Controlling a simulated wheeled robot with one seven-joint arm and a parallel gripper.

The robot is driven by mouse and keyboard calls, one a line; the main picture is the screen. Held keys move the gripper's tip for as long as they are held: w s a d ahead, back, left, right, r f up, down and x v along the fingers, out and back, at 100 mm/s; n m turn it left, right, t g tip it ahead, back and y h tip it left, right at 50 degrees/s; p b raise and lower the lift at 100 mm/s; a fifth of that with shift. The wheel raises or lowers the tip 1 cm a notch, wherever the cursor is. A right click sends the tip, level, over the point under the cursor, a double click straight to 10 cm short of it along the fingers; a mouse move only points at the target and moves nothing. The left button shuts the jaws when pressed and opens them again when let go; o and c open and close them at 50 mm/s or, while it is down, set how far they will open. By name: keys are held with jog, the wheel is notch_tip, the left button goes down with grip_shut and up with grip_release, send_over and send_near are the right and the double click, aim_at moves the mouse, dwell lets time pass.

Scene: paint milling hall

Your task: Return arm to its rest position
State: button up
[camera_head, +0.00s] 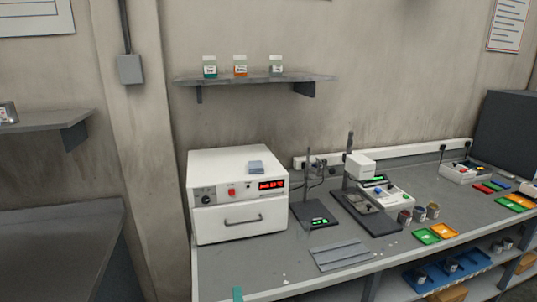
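My arm and my gripper do not show in the head view. A grey workbench (293,262) runs along the wall from the middle to the right. On its left end stands a white oven-like box (223,222) with a closed front, a handle and a lit red display. A small grey-blue object lies on top of the box (256,167).
A wall shelf (255,78) holds three lidded jars. Stand instruments (362,205), small cans (419,214), green and orange trays (427,236) and a flat grey plate (341,255) occupy the bench. A lower grey surface (55,245) is at left.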

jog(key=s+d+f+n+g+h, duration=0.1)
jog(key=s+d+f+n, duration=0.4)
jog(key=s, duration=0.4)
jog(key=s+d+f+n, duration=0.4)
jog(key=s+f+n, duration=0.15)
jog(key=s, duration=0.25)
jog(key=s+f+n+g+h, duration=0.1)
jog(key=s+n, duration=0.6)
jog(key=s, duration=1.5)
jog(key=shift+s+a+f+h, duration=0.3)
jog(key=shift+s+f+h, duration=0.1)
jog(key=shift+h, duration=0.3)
